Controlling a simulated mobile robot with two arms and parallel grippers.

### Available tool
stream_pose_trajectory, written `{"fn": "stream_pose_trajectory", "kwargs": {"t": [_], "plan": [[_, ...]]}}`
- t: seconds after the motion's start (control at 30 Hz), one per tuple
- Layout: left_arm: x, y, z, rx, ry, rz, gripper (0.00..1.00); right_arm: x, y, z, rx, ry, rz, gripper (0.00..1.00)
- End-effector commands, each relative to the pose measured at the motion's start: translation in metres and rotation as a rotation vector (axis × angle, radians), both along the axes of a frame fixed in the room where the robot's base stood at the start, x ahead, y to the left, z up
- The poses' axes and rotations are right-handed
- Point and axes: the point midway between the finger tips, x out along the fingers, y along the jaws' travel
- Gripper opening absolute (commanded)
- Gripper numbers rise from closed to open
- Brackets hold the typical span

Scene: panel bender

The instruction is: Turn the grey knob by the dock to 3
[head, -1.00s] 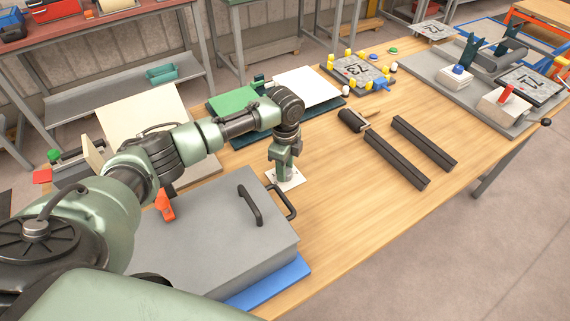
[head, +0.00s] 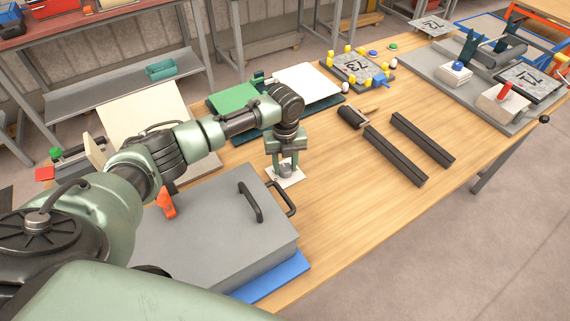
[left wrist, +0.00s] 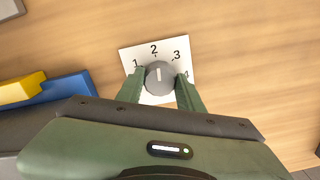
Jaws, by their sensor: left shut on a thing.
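The grey knob (left wrist: 159,77) is round, with a white pointer line directed about at the 2. It sits on a white dial plate (left wrist: 143,54) printed with 1, 2, 3 and a partly covered 4. My left gripper (left wrist: 160,90) is shut on the knob, one finger on each side. In the head view my left gripper (head: 286,168) points down over the white plate (head: 284,180) on the wooden table, and the knob (head: 286,171) shows between its fingers. My right gripper is out of view.
A large grey box (head: 218,228) with black handles stands just in front of the knob. Green and white sheets (head: 235,103) lie behind. Two dark bars (head: 395,157) and a roller (head: 351,117) lie to the right. Bare tabletop lies right of the knob.

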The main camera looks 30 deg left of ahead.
Motion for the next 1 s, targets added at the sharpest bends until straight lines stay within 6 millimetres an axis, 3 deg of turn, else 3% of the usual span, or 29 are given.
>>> {"fn": "stream_pose_trajectory", "kwargs": {"t": [0.6,1.0], "plan": [[0.0014,-0.001,0.0012,-0.001,-0.004,-0.551,0.0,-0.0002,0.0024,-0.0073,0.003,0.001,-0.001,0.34],[0.0013,-0.0009,0.0016,0.0,-0.004,-0.733,0.0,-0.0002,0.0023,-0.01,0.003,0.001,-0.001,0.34]]}}
